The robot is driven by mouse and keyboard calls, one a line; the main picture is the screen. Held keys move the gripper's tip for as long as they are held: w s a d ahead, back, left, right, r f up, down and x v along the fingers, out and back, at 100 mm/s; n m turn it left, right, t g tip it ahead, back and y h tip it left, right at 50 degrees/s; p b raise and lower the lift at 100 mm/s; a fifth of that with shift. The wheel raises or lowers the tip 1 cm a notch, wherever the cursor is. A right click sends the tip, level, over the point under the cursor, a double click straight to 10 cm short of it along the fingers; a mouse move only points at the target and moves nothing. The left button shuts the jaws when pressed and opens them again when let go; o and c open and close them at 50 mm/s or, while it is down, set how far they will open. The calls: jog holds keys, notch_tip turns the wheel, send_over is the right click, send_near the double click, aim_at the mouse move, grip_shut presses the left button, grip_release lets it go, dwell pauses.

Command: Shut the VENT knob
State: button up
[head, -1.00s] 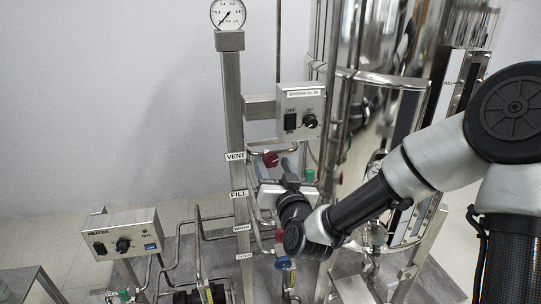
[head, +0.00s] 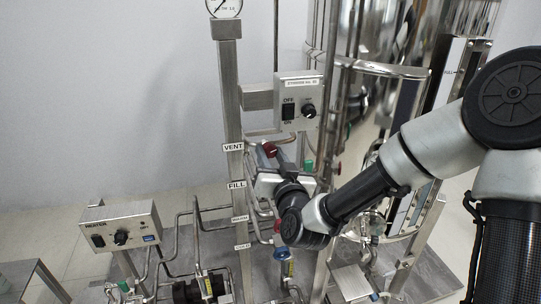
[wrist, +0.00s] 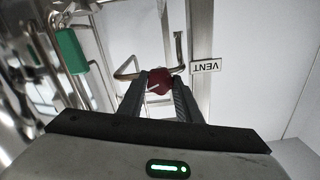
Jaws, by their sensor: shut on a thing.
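The VENT knob is a red knob (head: 270,149) on a pipe just right of the VENT label (head: 233,148) on the steel post. In the wrist view the red knob (wrist: 159,82) sits between the two dark fingertips, with a white mark on its face. The VENT label (wrist: 206,66) appears upside down beside it. My gripper (wrist: 160,88) is shut on the red knob. In the head view my gripper (head: 271,160) reaches up to the knob from below right, and the fingers partly hide it.
The FILL label (head: 237,185) is lower on the post. A switch box (head: 298,100) stands above my gripper. Pipes and the shiny tank (head: 385,40) crowd the right. A heater box (head: 121,230) is at lower left.

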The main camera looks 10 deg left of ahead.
jog(key=shift+m, duration=0.3)
jog(key=m+b, duration=0.1)
jog(key=m, duration=0.1)
jog(key=shift+m, duration=0.4)
jog(key=m+b, duration=0.1)
jog(key=m, duration=0.2)
jog(key=shift+m, duration=0.3)
jog(key=m+b, duration=0.1)
jog(key=m, duration=1)
jog(key=shift+r+m, duration=0.1)
jog(key=shift+m, duration=2.1)
jog(key=shift+c, duration=0.2)
jog(key=shift+o, duration=0.2)
